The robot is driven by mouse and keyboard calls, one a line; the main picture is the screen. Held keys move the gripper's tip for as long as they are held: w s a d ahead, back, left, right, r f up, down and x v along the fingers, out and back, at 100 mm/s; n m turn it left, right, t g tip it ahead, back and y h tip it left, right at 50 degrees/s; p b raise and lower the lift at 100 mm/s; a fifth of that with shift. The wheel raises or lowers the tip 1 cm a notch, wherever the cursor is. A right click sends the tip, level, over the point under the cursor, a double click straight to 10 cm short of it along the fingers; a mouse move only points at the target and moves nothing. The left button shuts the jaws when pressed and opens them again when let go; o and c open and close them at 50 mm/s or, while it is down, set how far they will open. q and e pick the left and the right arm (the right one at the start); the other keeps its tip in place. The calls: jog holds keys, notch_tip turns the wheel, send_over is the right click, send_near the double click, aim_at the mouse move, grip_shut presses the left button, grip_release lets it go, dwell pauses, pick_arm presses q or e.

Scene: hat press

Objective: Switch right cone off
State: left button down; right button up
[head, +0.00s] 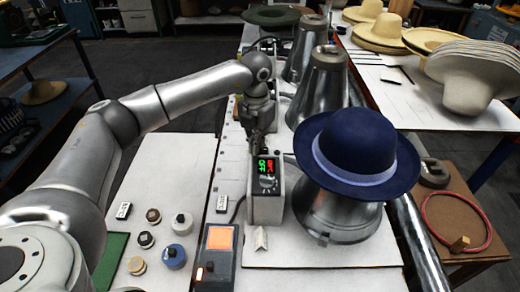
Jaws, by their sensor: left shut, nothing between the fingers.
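My left gripper (257,138) is shut and empty. It points down just behind the top of a grey control box (267,208); I cannot tell whether it touches it. The box has a small display (266,167) with green characters, apparently "OFF", beside red ones, and a dial below. Right of the box stands the nearest metal cone (340,222), with a dark blue hat (358,150) with a lighter band on it. Bare metal cones (322,88) stand behind it. Another control box is partly hidden behind my left arm. My right gripper is out of view.
An orange-lit panel (219,240) stands in front of the control box. Several small knob-like pieces (174,255) lie on the white table at left. A red ring (456,222) lies on a brown board.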

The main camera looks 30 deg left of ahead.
pick_arm(q)
jog(key=shift+f, duration=0.1)
jog(key=shift+r+p, duration=0.6)
jog(key=shift+r, duration=0.15)
jog(key=shift+r+p, duration=1.6)
jog(key=shift+r, duration=1.15)
jog(key=shift+f, duration=0.1)
